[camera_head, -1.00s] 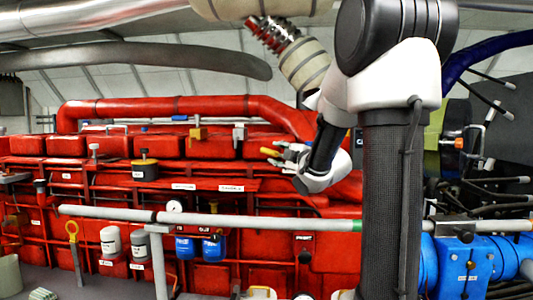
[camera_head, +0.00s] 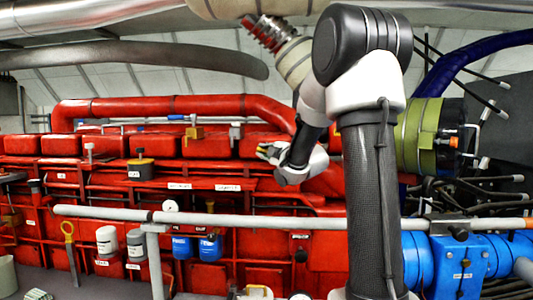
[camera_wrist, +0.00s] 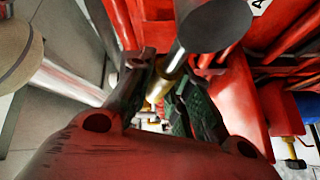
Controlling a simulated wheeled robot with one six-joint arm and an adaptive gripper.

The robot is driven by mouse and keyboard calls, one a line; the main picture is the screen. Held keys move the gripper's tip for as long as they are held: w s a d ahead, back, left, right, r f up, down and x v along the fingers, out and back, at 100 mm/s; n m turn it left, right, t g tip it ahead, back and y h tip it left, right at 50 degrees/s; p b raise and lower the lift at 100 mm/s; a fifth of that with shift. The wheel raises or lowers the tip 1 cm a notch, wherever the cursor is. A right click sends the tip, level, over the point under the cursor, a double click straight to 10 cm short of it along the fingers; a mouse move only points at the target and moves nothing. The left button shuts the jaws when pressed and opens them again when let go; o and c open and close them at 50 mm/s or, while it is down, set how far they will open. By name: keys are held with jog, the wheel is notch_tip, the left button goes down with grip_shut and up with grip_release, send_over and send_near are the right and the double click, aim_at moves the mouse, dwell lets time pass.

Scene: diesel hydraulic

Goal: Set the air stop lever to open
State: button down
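In the wrist view a lever with a dark round knob (camera_wrist: 215,25) and a short pale metal shaft (camera_wrist: 172,66) stands in front of my gripper (camera_wrist: 158,82). No label on it is readable, so I cannot confirm that it is the air stop lever. My fingers are spread, with the shaft's lower end showing in the gap between them; I cannot tell whether they touch it. In the head view my gripper (camera_head: 267,151) is at the upper right of the red engine, its fingers small and partly hidden by my wrist.
The red engine (camera_head: 205,146) carries a yellow lever (camera_head: 193,133) and a pale lever (camera_head: 235,132) left of my gripper. A grey rail (camera_head: 110,213) crosses in front. Blue filters (camera_head: 210,248) hang below it. A green-banded cylinder (camera_head: 412,135) stands right of my arm.

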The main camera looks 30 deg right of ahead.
dwell(0.3)
jog(key=m, duration=0.1)
jog(key=r+m+t, duration=0.1)
jog(key=d+r+m+t, duration=0.1)
jog(key=shift+s+r+m+h, duration=0.2)
jog(key=shift+s+m+h, duration=0.1)
jog(key=shift+s, duration=0.05)
jog(key=m, duration=0.1)
jog(key=d+r+m+t+h, duration=0.1)
jog(key=s+m+t, duration=0.1)
jog(key=m, duration=0.1)
jog(key=shift+d+r+h, duration=0.25)
jog(key=shift+r+h, duration=0.05)
jog(key=shift+r, duration=0.1)
jog(key=m+h, duration=0.1)
jog(key=d+m+h, duration=0.1)
jog(key=m, duration=0.1)
jog(key=s+d+r+m+t+h, duration=0.1)
jog(key=m, duration=0.1)
jog(key=shift+s, duration=0.1)
jog(key=shift+s+d+r+m+h, duration=0.1)
jog(key=shift+s+d+m+h, duration=0.2)
jog(key=shift+m+h, duration=0.65)
jog(key=shift+s+d+r+m+h, duration=0.1)
jog(key=shift+s+d+m+h, duration=0.2)
jog(key=shift+m+h, duration=0.65)
jog(key=shift+s+d+m+h, duration=0.15)
jog(key=shift+d+m+h, duration=0.35)
jog(key=shift+m, duration=0.8)
jog(key=shift+h, duration=0.3)
